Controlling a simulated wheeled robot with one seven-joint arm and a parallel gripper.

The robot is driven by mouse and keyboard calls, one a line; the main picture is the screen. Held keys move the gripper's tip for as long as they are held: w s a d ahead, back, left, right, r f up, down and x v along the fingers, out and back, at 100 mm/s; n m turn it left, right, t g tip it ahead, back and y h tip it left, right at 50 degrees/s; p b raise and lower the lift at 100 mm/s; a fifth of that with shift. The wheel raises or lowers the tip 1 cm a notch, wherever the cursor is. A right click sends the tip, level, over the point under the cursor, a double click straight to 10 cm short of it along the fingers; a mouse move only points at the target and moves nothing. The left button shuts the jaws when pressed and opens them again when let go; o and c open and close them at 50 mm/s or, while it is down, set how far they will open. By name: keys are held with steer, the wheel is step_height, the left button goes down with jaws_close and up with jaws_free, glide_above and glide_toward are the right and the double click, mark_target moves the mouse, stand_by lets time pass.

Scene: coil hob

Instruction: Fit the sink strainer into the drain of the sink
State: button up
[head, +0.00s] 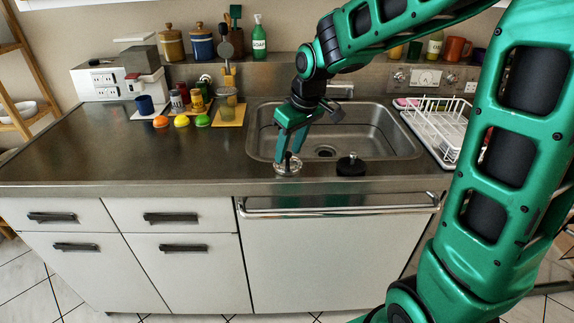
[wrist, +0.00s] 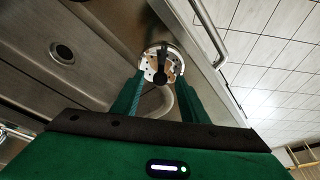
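The sink strainer (head: 287,168) is a round metal basket with a dark upright knob, on the counter strip at the sink's front left edge. In the wrist view the strainer (wrist: 152,74) shows just beyond the fingertips, knob toward the camera. My gripper (head: 289,157) points down over it, with its fingers apart on either side of the knob; I see no clear contact. The fingers also show apart in the wrist view (wrist: 160,84). The sink (head: 372,133) is an empty steel basin. Its drain (head: 326,152) is a dark round hole in the floor, also visible in the wrist view (wrist: 63,52).
A black stopper (head: 351,166) stands on the front rim, right of the strainer. A white dish rack (head: 437,128) is right of the sink. The faucet (head: 340,88) is behind it. Jars and colored items (head: 183,121) stand left; the front-left counter is clear.

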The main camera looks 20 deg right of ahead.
steer(key=shift+f, duration=0.15)
jaws_close()
